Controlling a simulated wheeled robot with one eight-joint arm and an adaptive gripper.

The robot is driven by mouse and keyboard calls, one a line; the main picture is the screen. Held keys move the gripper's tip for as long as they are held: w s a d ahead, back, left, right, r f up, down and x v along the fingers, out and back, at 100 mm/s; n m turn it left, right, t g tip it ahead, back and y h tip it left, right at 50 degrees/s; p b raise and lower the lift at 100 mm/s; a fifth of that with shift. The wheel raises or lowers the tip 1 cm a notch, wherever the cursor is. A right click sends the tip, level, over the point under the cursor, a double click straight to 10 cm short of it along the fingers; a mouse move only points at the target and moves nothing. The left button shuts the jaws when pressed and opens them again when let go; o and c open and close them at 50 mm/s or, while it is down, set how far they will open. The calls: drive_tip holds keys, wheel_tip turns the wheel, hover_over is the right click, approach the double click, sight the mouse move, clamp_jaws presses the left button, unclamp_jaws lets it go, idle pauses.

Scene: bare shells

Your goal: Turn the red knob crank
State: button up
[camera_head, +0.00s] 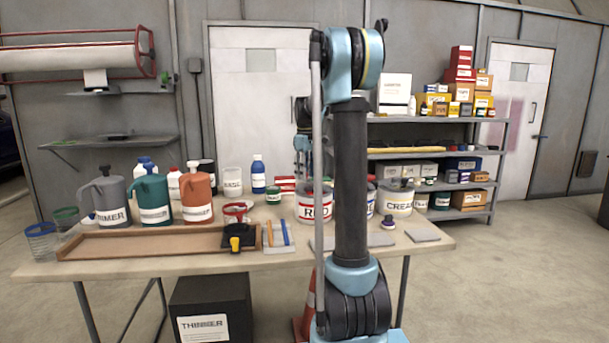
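A small device with a red ring-shaped top (236,208) and a dark base (238,236) stands on the table near the front edge, left of my arm. A yellow part sits at its front. It is the only thing that looks like a red crank, but its knob is too small to make out. My arm stands upright in front of the table. The far part of my arm, with what seems to be my gripper (301,165), hangs behind the upright link, above the table and right of the device. Its fingers are too small and partly hidden to read.
The table (130,262) holds a wooden tray (155,241), several jugs, a blue bottle (258,176), a can marked RED (314,207) and a cream can (397,203). A loaded shelf (440,155) stands behind right. A black box (212,305) is below.

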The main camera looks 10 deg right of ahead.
wheel_tip(320, 180, up, 12)
idle(0.7)
drive_tip(key=shift+s, duration=0.1)
drive_tip(key=s+f+m+t, duration=0.15)
drive_tip(key=s+f, duration=0.25)
drive_tip(key=s, duration=0.8)
drive_tip(key=s+f+m, duration=0.3)
drive_tip(key=s+f, duration=0.2)
drive_tip(key=s, duration=0.7)
drive_tip(key=s+f+m, duration=0.4)
drive_tip(key=s+f, duration=1.5)
drive_tip(key=f, duration=0.1)
drive_tip(key=shift+s+f+m+t, duration=0.25)
drive_tip(key=shift+m+t, duration=0.1)
drive_tip(key=shift+a, duration=0.1)
